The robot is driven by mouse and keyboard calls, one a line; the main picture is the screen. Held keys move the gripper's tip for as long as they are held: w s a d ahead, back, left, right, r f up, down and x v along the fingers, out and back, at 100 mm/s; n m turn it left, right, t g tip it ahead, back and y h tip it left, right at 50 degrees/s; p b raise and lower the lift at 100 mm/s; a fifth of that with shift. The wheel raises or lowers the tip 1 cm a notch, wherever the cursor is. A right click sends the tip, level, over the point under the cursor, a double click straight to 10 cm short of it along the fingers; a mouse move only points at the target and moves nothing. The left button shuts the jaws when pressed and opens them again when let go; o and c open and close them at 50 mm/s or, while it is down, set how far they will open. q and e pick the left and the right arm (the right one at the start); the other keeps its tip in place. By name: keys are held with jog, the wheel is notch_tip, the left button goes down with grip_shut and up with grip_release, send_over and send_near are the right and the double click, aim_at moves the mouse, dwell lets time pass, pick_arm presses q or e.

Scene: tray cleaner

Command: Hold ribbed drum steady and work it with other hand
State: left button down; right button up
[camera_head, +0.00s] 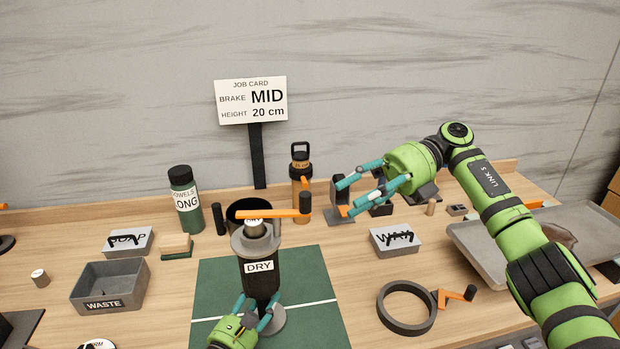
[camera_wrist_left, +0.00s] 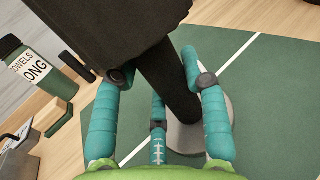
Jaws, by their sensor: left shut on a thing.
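The dark drum labelled DRY (camera_head: 258,279) stands upright on a green mat (camera_head: 310,285), with a grey cap on top.
A WASTE bin (camera_head: 101,302) stands at left and a grey tray (camera_head: 478,255) at right. A grey ring (camera_head: 383,318) lies front right. A towels bottle (camera_head: 186,208), a tan-and-black flask (camera_head: 301,172) and the job card (camera_head: 251,100) are behind. A dark stand sits behind my right gripper.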

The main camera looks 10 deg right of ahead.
aim_at(305, 194)
jog(key=s+a+r+n+t+h, duration=0.2)
jog(key=a+r+t+h, duration=0.55)
jog(key=r+h, duration=0.45)
jog(key=shift+t+h, duration=0.3)
jog(key=shift+t, duration=0.05)
jog(key=x, duration=0.8)
jog(key=d+x, duration=0.1)
jog(key=x, duration=0.3)
jog(key=shift+w+f, duration=0.1)
jog(key=shift+f, duration=0.05)
